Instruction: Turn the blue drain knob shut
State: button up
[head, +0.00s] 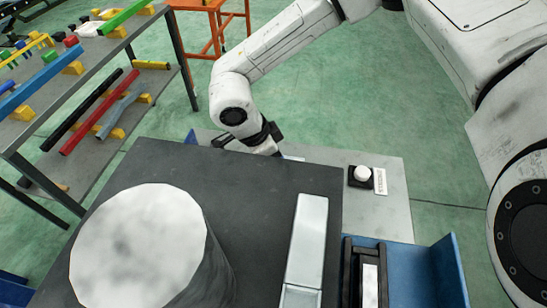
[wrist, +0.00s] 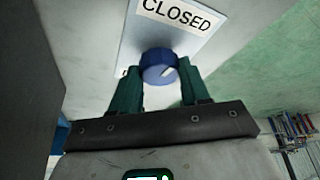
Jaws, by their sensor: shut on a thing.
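In the head view my gripper (head: 262,142) reaches down at the far edge of the dark box top. Its fingertips and the knob are hidden there.
A dark flat top (head: 265,185) bears a large pale cylinder (head: 140,245) and a metal bar (head: 307,240). A white button (head: 362,173) is on the grey plate to the right. A rack (head: 95,75) with coloured rods stands at left.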

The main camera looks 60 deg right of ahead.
jog(key=shift+s+f+n+t+h+b, duration=0.1)
jog(key=shift+n+t+h+b, duration=0.25)
jog(key=shift+n, duration=0.75)
jog(key=o, duration=1)
jog(key=shift+o, duration=0.2)
